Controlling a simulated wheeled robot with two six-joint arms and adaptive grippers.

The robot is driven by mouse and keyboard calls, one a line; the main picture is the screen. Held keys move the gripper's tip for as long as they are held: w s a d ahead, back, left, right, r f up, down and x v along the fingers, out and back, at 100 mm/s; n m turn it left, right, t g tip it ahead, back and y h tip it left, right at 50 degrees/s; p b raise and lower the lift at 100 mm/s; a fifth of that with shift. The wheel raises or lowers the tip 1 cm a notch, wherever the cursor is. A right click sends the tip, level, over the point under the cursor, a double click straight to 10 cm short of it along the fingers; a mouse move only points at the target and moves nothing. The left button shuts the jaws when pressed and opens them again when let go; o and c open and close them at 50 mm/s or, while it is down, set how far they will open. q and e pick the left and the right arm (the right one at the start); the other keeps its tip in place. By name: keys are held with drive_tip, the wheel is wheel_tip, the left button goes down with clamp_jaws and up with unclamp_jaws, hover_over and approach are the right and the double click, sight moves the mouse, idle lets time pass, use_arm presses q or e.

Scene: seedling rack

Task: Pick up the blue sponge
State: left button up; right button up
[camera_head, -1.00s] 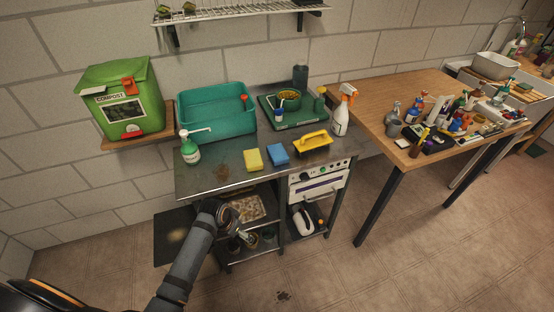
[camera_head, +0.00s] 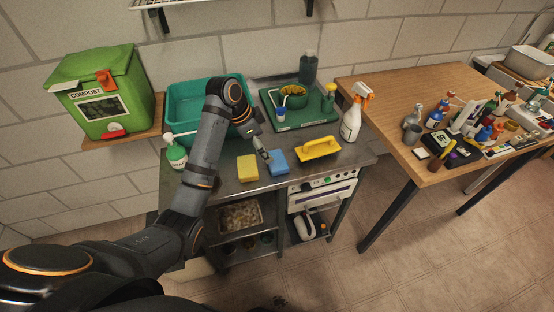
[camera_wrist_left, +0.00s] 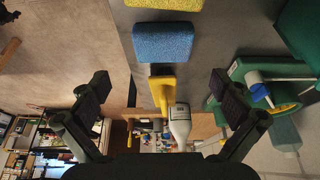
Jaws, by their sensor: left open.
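The blue sponge (camera_head: 278,162) lies on the steel counter between the yellow sponge (camera_head: 247,168) and the yellow-handled float (camera_head: 318,149). My left gripper (camera_head: 266,156) is just above the counter, at the blue sponge's upper left edge. In the left wrist view the blue sponge (camera_wrist_left: 163,42) sits at the upper middle, ahead of the spread fingers of my left gripper (camera_wrist_left: 160,105). My right gripper is out of view.
A teal tub (camera_head: 180,92), a green tray (camera_head: 292,126) with a bowl, and a white spray bottle (camera_head: 352,120) stand behind and beside the sponges. A green-and-white pump bottle (camera_head: 175,156) is at the counter's left. The wooden table (camera_head: 420,85) holds several bottles.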

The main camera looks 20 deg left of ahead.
sight(276, 159)
use_arm(q)
drive_tip(key=x, duration=0.2)
drive_tip(key=shift+w+d+f, duration=0.15)
drive_tip(key=shift+f, duration=0.1)
drive_tip(key=shift+p+x, duration=0.35)
drive_tip(key=shift+x, duration=0.4)
drive_tip(key=x, duration=0.3)
drive_tip(key=shift+w+d+f+p, duration=0.15)
drive_tip(key=shift+w+f+p, duration=0.1)
drive_tip(key=shift+w+p, duration=0.1)
drive_tip(key=shift+w+f, duration=0.1)
drive_tip(key=shift+f, duration=0.1)
drive_tip(key=c, duration=0.5)
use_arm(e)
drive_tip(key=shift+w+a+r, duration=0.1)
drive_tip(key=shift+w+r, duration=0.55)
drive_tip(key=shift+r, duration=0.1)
